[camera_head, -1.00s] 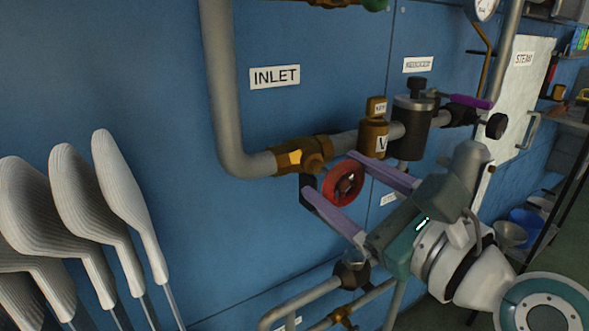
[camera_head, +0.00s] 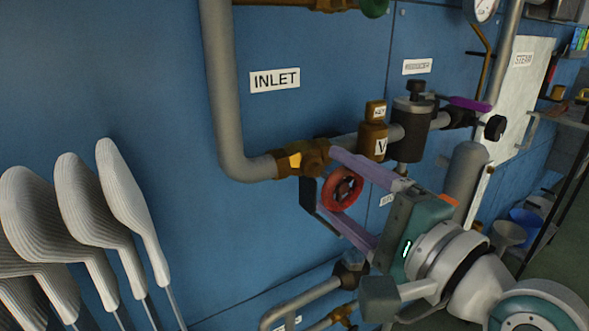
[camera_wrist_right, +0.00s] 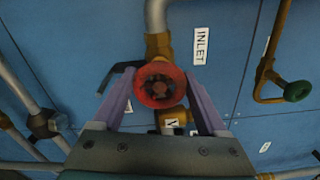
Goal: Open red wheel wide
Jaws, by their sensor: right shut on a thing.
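The red wheel (camera_head: 341,188) sits on the brass inlet valve (camera_head: 304,158), below and right of the INLET sign. My right gripper (camera_head: 322,182) comes in from the right with its two purple fingers on either side of the wheel, one above and one below. It is shut on the wheel. In the right wrist view the red wheel (camera_wrist_right: 160,84) lies between the fingertips (camera_wrist_right: 160,92), face toward the camera. The wheel's rim is partly hidden by the upper finger in the head view. My left gripper is not in view.
A grey inlet pipe (camera_head: 220,90) runs down and bends into the valve. A brass unit (camera_head: 373,140) and a dark cylinder (camera_head: 411,128) stand on the pipe to the right. White ribbed sock forms (camera_head: 128,190) stand at left. A green wheel (camera_wrist_right: 297,91) is apart.

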